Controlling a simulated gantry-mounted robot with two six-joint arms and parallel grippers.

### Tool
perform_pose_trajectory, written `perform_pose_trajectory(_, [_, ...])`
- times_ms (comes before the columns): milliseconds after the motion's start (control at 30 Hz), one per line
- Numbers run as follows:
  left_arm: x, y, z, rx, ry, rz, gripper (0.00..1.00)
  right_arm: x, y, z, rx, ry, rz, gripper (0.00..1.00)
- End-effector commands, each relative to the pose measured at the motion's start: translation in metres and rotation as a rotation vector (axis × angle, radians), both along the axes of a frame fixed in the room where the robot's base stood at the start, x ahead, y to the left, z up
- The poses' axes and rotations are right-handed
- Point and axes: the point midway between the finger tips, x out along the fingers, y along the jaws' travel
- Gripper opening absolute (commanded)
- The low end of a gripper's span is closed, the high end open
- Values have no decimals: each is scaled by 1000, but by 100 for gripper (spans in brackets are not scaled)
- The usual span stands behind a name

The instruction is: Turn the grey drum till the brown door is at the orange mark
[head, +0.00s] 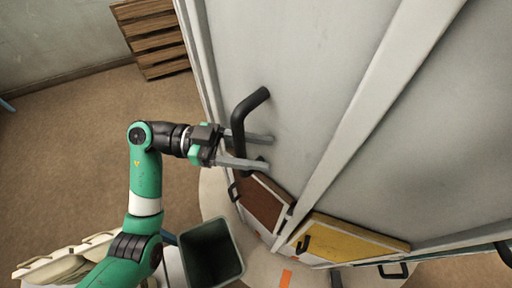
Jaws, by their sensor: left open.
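The grey drum (330,60) fills the upper right of the head view, with pale vertical ribs. The brown door (258,203) is low on it, left of the orange mark (286,279) on the pale base. A yellow door (345,238) is right of the brown one, closer above the mark. A black bar handle (240,120) stands out from the drum above the brown door. My left gripper (269,152) is open at this handle, its fingers overlapping the bar's lower part. I cannot tell whether they touch it. My right gripper is out of view.
A dark green bin (211,252) stands at the lower left of the drum. A wooden pallet stack (153,38) stands near the back wall. Brown floor on the left is clear.

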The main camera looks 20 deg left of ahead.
Motion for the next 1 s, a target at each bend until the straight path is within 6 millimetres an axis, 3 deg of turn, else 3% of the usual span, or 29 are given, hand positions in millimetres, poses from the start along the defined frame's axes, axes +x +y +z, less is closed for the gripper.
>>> perform_pose_trajectory(167, [0,0,0,0,0,0,53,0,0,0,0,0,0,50])
perform_pose_trajectory(467, [0,0,0,0,-1,0,0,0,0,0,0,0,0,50])
perform_pose_trajectory(1000, [0,0,0,0,-1,-1,0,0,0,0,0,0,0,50])
